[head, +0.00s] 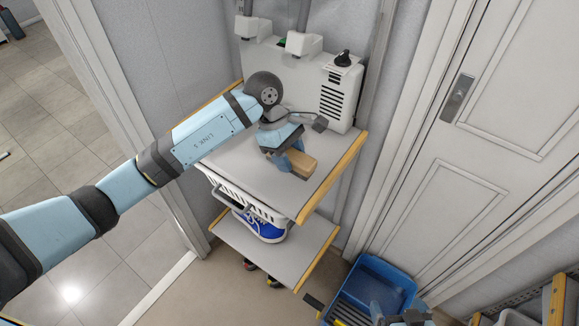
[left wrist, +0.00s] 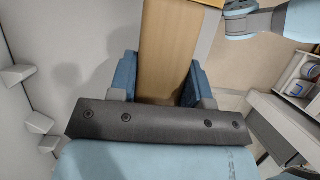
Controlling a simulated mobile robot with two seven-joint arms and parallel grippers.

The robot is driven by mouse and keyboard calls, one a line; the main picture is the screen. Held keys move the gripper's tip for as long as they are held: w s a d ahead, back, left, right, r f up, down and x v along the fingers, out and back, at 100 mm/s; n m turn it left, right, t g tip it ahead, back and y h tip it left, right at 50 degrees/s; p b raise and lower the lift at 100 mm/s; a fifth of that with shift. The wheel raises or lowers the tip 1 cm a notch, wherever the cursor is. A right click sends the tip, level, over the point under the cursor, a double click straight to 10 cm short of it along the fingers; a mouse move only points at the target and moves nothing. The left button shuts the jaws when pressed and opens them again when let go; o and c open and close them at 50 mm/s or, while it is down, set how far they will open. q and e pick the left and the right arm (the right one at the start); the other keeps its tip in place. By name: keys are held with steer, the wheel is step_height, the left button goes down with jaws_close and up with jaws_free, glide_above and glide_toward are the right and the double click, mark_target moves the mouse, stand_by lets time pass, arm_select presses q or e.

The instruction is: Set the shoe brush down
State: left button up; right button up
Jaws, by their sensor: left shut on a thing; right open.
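The shoe brush (head: 301,164) is a light-brown wooden block over the front part of the trolley's white top shelf (head: 240,168). My left gripper (head: 288,160) is shut on the brush. In the left wrist view, the brush (left wrist: 167,45) runs upward between the two blue fingers of the left gripper (left wrist: 160,85). Its bristles are hidden, and I cannot tell whether it touches the shelf. My right gripper (head: 392,314) shows only partly at the bottom edge, by the blue crate, open.
A white machine (head: 300,78) stands at the back of the top shelf. A blue crate (head: 365,278) stands on the floor. A white door (head: 480,130) is at right.

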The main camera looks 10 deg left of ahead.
mark_target(290, 178)
arm_select(q)
step_height(290, 178, down, 5)
steer(key=shift+r, duration=0.1)
steer(key=o, duration=0.9)
steer(key=b+v, duration=0.1)
steer(key=v, duration=1)
steer(key=shift+r, duration=0.1)
steer(key=shift+a+r, duration=0.2)
steer(key=shift+r, duration=0.2)
